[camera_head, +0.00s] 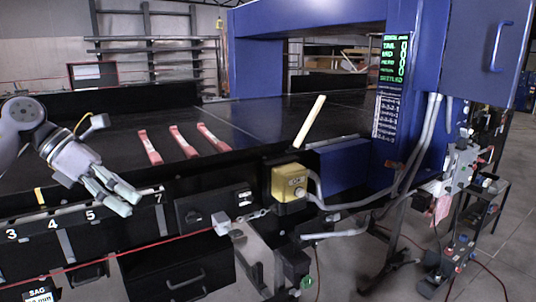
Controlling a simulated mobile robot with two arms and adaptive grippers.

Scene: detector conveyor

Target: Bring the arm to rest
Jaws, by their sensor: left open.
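My left gripper (123,197) comes in from the left, above the numbered front edge of the conveyor. Its fingers are apart and nothing shows between them. My left arm (22,118) enters at the left edge of the picture. My right gripper is not in this view.
Several red and white sticks (180,141) lie on the black conveyor (245,125), right of the gripper. A pale bar (310,118) leans near the front edge. A yellow box (289,182) sits on the front. A blue detector frame (262,68) spans the conveyor.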

